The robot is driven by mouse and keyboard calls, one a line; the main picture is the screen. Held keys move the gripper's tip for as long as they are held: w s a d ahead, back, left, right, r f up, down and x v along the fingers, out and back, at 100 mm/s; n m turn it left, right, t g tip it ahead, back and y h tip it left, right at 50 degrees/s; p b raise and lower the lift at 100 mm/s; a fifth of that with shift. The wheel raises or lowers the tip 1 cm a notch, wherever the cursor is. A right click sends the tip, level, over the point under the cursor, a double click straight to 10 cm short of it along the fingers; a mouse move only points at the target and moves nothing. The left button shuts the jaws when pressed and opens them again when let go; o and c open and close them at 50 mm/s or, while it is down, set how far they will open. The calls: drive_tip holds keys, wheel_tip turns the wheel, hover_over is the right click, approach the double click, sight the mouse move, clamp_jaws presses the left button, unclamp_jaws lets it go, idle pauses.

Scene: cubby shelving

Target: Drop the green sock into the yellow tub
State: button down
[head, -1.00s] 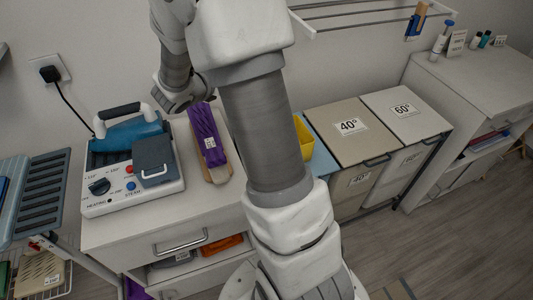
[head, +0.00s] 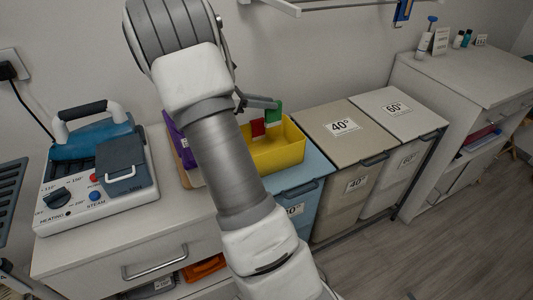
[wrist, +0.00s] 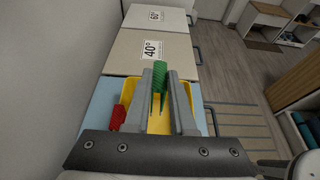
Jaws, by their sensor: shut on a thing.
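The green sock (head: 274,113) hangs upright from my gripper (head: 264,103) over the yellow tub (head: 280,158) in the head view. In the wrist view the green sock (wrist: 159,76) is pinched between the two grey fingers of my gripper (wrist: 161,78), and the yellow tub (wrist: 128,90) lies below and around them. Whether the sock's lower end touches the tub cannot be told. The tub stands on the blue-lidded bin. My arm hides the tub's left part in the head view.
A red cloth item (head: 257,127) shows at the tub's left side, also in the wrist view (wrist: 118,117). Bins marked 40° (head: 345,140) and 60° (head: 398,116) stand to the right with clear lids. A steam station (head: 95,170) and a purple item (head: 180,145) are at left.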

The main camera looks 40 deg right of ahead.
sight(266, 119)
drive_tip(key=shift+f+b, duration=2.55)
drive_tip(key=shift+f, duration=0.4)
drive_tip(key=c, duration=0.7)
unclamp_jaws()
drive_tip(key=p+v, duration=0.4)
drive_tip(key=v, duration=1.3)
drive_tip(key=shift+a+r, duration=0.2)
drive_tip(key=shift+r, duration=0.05)
